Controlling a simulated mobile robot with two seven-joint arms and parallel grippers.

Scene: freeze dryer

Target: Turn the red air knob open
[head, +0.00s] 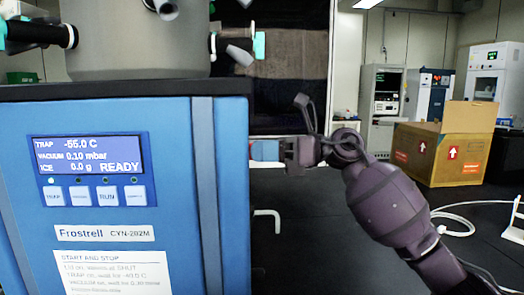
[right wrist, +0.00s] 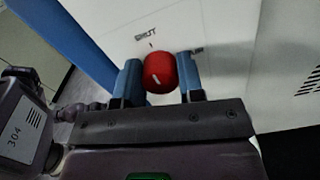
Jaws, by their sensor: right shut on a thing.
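The red air knob (right wrist: 160,73) sits on the white side panel of the freeze dryer, in the right wrist view. It has a short white line on its face. A label that seems to read SHUT (right wrist: 147,33) is printed above it, and a smaller label to its right is too blurred to read. My right gripper (head: 264,150) reaches the right side of the blue freeze dryer (head: 172,130) in the head view. Its blue fingers stand on both sides of the knob and are shut on it. The knob is hidden in the head view. My left gripper is out of view.
The freeze dryer's display (head: 88,154) reads READY. Its black top carries a grey chamber (head: 135,45) with side valves. A cardboard box (head: 445,145) stands on the dark surface at right, with a white hose (head: 455,218) nearby. The dark surface around my right arm is mostly clear.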

